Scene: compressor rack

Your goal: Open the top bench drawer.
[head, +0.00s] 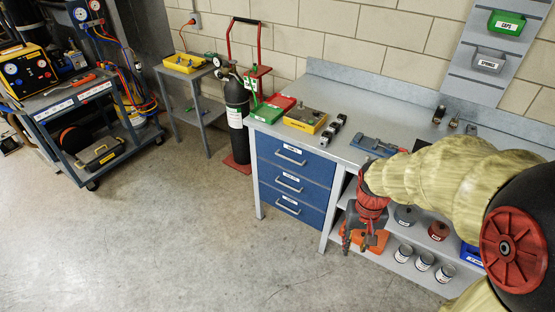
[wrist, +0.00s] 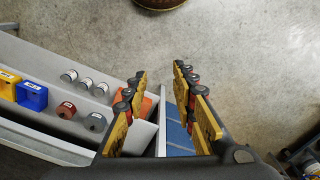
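The bench (head: 400,130) has a stack of three blue drawers under its left end, all closed. The top bench drawer (head: 270,146) has a white label and a grey bar handle (head: 290,158). My gripper (head: 358,242) hangs to the right of the drawers, in front of the open shelves, pointing down and apart from the handle. In the wrist view its two fingers (wrist: 160,105) stand apart with nothing between them. Blue drawer fronts (wrist: 178,137) show partly below and between the fingers; the handle cannot be made out there.
Shelves right of the drawers hold an orange item (head: 376,240), several cans (head: 424,261) and a blue bin (head: 471,254). A gas cylinder on a red hand truck (head: 237,115) stands left of the bench. A tool cart (head: 95,110) is farther left. The floor before the drawers is clear.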

